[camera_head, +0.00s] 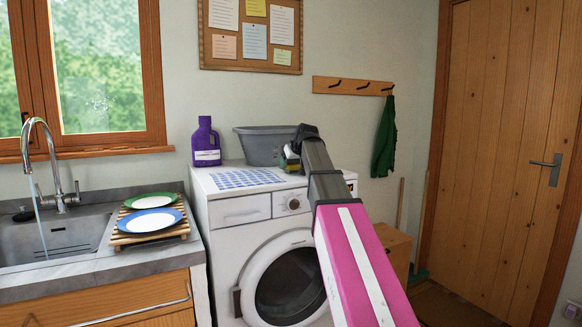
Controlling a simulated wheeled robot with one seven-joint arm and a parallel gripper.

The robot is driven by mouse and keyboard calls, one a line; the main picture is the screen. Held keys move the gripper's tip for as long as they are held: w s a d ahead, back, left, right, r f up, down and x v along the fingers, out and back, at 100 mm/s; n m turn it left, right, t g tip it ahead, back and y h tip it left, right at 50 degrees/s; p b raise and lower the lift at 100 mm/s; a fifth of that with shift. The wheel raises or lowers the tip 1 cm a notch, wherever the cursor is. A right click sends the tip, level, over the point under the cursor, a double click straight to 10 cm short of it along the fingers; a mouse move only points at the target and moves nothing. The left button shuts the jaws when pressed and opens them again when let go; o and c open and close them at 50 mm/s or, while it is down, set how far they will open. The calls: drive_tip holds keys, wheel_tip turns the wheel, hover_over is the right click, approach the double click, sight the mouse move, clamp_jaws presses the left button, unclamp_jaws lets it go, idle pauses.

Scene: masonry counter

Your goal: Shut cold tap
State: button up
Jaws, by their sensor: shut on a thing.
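The chrome tap (56,165) stands behind the sink at the left, with a high curved spout. Water runs from the spout into the sink (62,241). A handle (76,188) shows on the right of the tap and another (39,194) on the left; I cannot tell which is cold. My gripper (290,161) is well to the right, above the washing machine and in front of the grey basin.
A slatted rack (178,233) with two plates (150,220) stands right of the sink. A purple bottle (206,141), a blue-patterned cloth (240,179) and the basin (262,147) are on the washing machine (229,236). The air between gripper and tap looks clear.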

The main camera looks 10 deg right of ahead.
drive_tip(key=shift+f, duration=0.6)
drive_tip(key=o, duration=0.9)
drive_tip(key=shift+f, duration=0.1)
drive_tip(key=shift+o, duration=0.2)
